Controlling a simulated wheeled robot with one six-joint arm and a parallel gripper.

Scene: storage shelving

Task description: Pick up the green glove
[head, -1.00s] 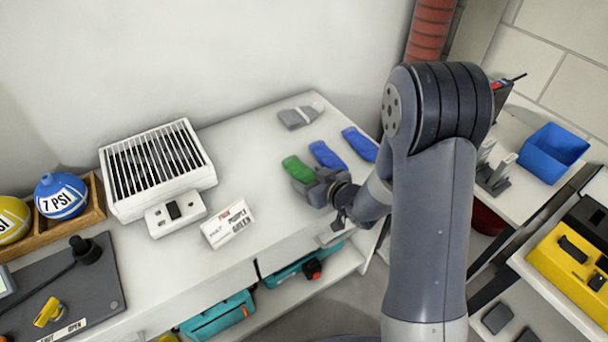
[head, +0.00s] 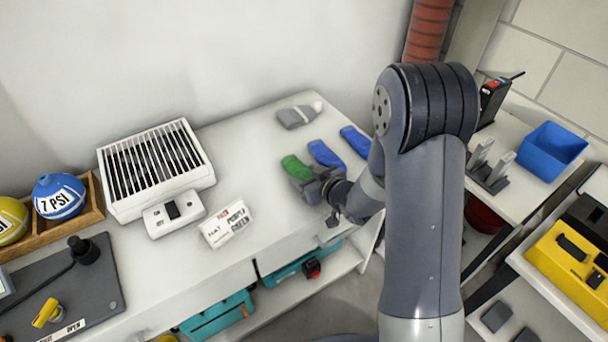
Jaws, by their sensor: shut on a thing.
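The green glove (head: 294,166) lies on the white tabletop, left of two blue gloves. My gripper (head: 303,179) is at its near end, shut on it. The gripper covers the near part of the glove, and the fingertips are hard to make out. I cannot tell whether the glove is lifted off the surface.
Two blue gloves (head: 326,154) (head: 356,141) lie close on the right. A grey glove-like item (head: 299,116) is behind. A white card (head: 228,224) and a slatted white box (head: 157,168) stand to the left. The tabletop between is clear.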

